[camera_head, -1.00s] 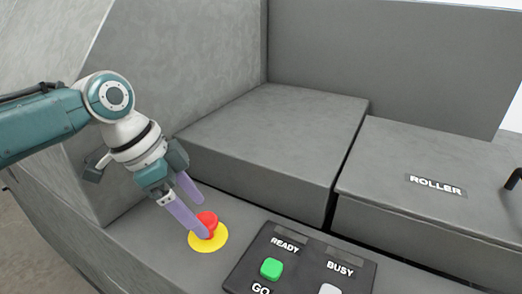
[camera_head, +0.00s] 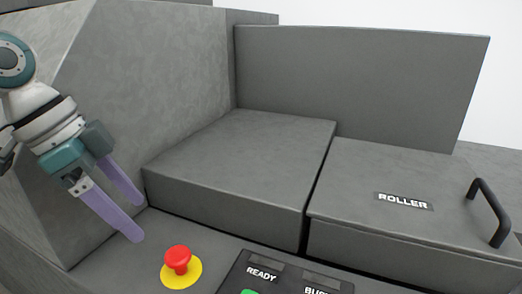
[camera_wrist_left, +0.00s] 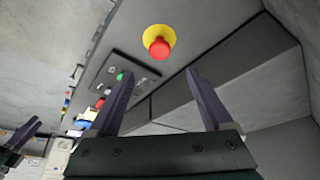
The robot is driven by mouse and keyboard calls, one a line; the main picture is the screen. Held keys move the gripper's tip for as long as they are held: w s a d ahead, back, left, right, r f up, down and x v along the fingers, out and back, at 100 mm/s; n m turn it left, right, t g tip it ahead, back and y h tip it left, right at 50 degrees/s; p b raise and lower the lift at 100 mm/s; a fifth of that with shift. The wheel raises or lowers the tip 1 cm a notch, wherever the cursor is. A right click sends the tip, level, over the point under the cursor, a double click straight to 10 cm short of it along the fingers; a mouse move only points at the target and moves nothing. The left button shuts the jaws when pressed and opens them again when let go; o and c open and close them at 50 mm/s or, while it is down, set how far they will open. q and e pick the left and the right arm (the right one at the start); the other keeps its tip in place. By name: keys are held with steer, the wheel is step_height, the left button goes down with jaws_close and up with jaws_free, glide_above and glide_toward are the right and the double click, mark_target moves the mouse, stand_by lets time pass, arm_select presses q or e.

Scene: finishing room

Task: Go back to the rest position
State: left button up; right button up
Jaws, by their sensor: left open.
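My left gripper (camera_head: 138,220) is open, with its two purple fingers apart and nothing between them. In the head view it is up and to the left of the red button (camera_head: 178,259), which stands on a yellow disc (camera_head: 182,280). The fingers do not touch the button. In the left wrist view, the red button (camera_wrist_left: 159,47) is beyond the open fingers (camera_wrist_left: 163,98), with clear space around it. My right gripper is not seen in the head view.
A black control panel (camera_head: 232,279) marked READY is right of the button. A lid marked ROLLER (camera_head: 380,182) with a black handle (camera_head: 489,212) is at right. Grey machine walls (camera_head: 350,85) rise at left and behind.

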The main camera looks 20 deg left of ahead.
arm_select(q)
steer(key=s+d+f+n+y, duration=0.1)
steer(key=s+d+f+n, duration=0.1)
steer(key=s+d+f, duration=0.6)
steer(key=s+d+r+n+y, duration=0.25)
steer(key=s+n, duration=0.35)
steer(key=s, duration=0.5)
step_height(320, 180, up, 30)
steer(key=p, duration=2.9)
steer(key=shift+w+a+t, duration=0.3)
steer(key=shift+w+a, duration=0.05)
